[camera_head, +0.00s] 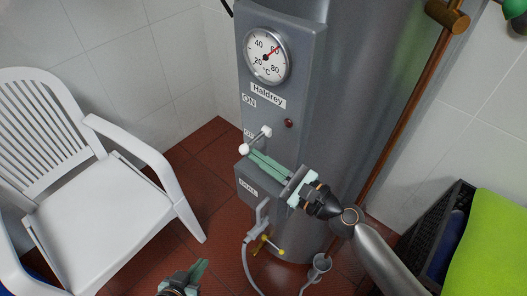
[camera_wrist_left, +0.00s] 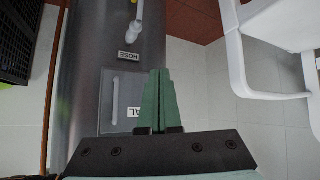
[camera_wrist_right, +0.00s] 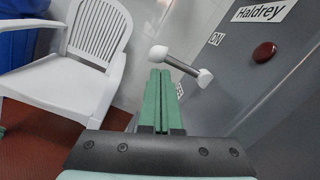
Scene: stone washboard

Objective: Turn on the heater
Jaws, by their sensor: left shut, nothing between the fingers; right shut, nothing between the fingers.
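The heater is a tall grey cylinder (camera_head: 365,95) with a front panel bearing a dial, a "Haldrey" plate, and an ON label (camera_head: 249,100). Its switch lever (camera_head: 256,141) has white knobs at both ends and slants down-left, beside a second label that it partly covers. The lever also shows in the right wrist view (camera_wrist_right: 181,66). My right gripper (camera_head: 250,156) is shut and empty, its green fingertips just below the lever's outer knob; I cannot tell if they touch. My left gripper (camera_head: 203,264) is shut and empty, low at the bottom edge. It faces the heater's lower front in the left wrist view.
A red lamp (camera_head: 289,123) sits right of the lever. A tap (camera_head: 258,220) and hose hang below the panel. A white plastic chair (camera_head: 100,205) stands left. A copper pipe (camera_head: 400,110) runs along the heater's right, near a black crate (camera_head: 440,225). Tiled floor shows between chair and heater.

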